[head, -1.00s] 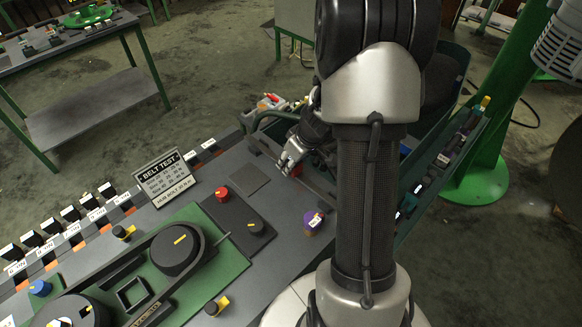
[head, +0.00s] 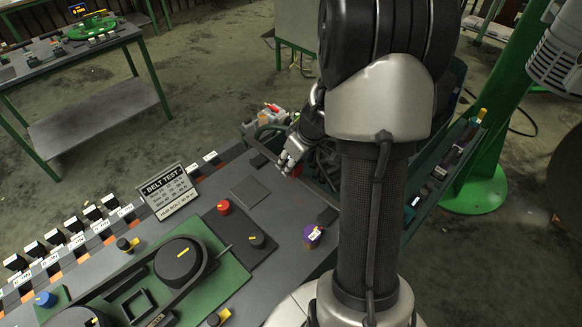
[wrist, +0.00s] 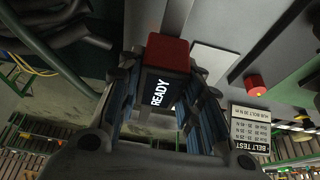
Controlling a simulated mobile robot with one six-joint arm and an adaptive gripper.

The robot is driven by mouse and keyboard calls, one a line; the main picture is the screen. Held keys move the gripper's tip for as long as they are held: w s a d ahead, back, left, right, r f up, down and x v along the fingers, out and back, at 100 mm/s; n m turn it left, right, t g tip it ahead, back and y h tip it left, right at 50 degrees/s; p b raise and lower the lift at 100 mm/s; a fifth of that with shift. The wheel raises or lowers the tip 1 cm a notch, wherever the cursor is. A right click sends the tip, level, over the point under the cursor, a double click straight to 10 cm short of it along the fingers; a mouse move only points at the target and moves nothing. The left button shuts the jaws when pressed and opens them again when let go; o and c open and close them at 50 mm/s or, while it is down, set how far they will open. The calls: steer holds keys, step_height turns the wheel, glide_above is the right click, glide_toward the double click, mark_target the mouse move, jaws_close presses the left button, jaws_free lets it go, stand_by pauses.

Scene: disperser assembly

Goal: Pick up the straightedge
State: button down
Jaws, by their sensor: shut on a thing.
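My gripper (head: 288,160) is over the far end of the grey bench. In the wrist view its two fingers (wrist: 167,85) are closed on the sides of a dark block (wrist: 158,90) with a red end and a white READY label. The block's red part also shows just below the fingers in the head view (head: 297,171). I cannot make out a straightedge for certain in either view. My arm hides part of the bench and the tray behind it.
A BELT TEST sign (head: 168,190), a red button (head: 224,207), a black knob (head: 257,241) and a purple-topped cylinder (head: 313,236) stand on the bench. A flat dark plate (head: 250,190) lies near the far edge. A green tray (head: 425,205) with several items is at the right.

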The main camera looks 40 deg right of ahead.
step_height(320, 180, up, 14)
steer(key=p, duration=0.3)
stand_by(0.6)
